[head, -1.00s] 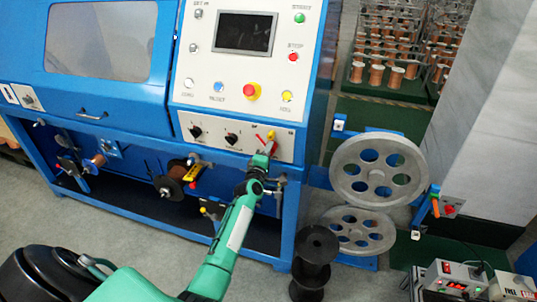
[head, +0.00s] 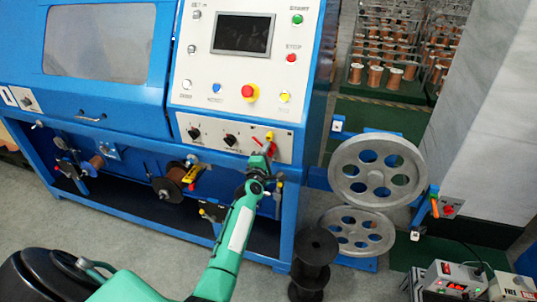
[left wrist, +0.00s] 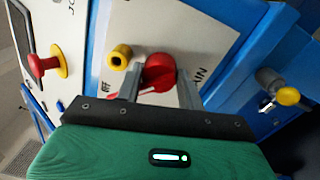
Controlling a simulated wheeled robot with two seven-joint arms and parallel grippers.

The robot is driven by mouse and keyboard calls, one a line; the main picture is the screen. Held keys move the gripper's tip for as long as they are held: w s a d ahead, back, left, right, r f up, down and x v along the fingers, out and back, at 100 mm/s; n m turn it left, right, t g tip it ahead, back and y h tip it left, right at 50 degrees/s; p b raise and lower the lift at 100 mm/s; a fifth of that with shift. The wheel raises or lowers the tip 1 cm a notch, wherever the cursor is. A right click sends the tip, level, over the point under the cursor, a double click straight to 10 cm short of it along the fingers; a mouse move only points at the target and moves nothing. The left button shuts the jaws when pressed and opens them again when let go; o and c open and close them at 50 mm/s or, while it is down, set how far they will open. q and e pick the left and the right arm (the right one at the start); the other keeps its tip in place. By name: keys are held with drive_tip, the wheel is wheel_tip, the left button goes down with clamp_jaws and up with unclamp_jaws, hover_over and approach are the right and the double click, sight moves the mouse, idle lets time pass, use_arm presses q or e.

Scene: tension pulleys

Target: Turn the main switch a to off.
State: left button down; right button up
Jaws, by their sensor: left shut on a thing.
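The main switch a (head: 270,135) is a red rotary knob on the right of the machine's lower white panel. In the left wrist view the red knob (left wrist: 158,72) sits between the two grey fingers, on a white plate with partly hidden lettering. A red pointed part extends from it toward the lower left, near the letters at the left finger. My left gripper (head: 263,149) is at the panel, and in the left wrist view its fingers (left wrist: 160,88) are shut on the knob from both sides. The right gripper is not in view.
Two black knobs (head: 230,140) are to the left on the same panel. Large grey pulleys (head: 376,172) stand to the right.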

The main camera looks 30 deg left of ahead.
use_arm(q)
drive_tip(key=c, duration=1)
unclamp_jaws()
drive_tip(key=shift+s+a, duration=0.1)
drive_tip(key=shift+a, duration=0.15)
drive_tip(key=shift+o, duration=0.6)
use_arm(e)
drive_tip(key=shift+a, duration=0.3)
